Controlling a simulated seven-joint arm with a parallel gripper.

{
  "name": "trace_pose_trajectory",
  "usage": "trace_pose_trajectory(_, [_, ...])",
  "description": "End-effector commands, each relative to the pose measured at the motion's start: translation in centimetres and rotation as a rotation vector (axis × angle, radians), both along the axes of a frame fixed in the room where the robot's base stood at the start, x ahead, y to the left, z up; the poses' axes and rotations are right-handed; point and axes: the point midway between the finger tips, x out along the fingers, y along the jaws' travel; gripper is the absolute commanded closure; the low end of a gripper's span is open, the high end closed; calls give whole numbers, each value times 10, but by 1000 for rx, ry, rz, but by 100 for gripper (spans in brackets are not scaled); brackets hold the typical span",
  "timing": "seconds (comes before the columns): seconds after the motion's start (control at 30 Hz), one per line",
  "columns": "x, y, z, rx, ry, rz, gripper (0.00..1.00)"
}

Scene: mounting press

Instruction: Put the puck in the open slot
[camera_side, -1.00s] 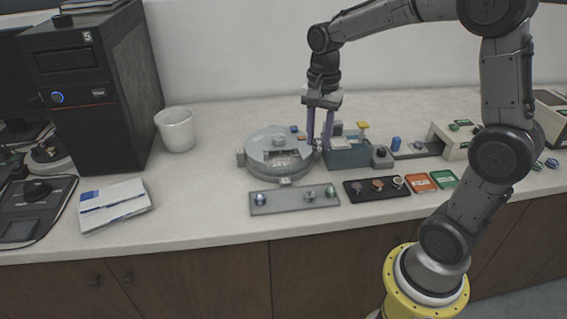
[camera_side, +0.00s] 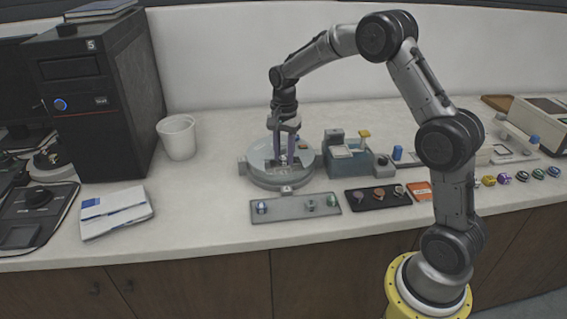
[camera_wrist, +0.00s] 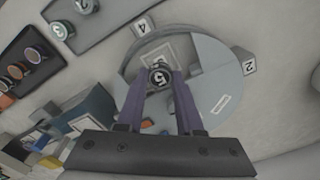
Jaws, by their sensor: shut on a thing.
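My gripper (camera_side: 286,160) points down over the round grey turntable (camera_side: 263,181). It is shut on a small dark puck (camera_wrist: 160,77) whose top shows a white ring and the digit 5. In the wrist view the turntable (camera_wrist: 224,75) lies under the puck, with a framed opening (camera_wrist: 162,52) just beyond the puck. I cannot tell whether the puck touches the turntable or hangs above it. The fingers hide part of the opening.
A grey tray (camera_side: 285,210) with several pucks lies in front. A blue-grey machine (camera_side: 346,163) stands close right of the turntable. A white bin (camera_side: 178,138) stands behind left.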

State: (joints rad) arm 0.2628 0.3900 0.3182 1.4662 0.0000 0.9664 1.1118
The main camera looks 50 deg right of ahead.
Motion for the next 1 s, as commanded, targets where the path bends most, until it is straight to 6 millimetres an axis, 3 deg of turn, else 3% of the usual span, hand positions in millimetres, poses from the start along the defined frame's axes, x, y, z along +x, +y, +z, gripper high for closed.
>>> trace_pose_trajectory(0.23, [2,-1,-32,1,2,0,100])
trace_pose_trajectory(0.77, [2,-1,-41,0,1,0,100])
trace_pose_trajectory(0.8, [2,-1,-42,0,1,0,63])
trace_pose_trajectory(0.97, [1,0,-44,2,6,0,35])
trace_pose_trajectory(1.0, [0,0,-44,2,9,0,35])
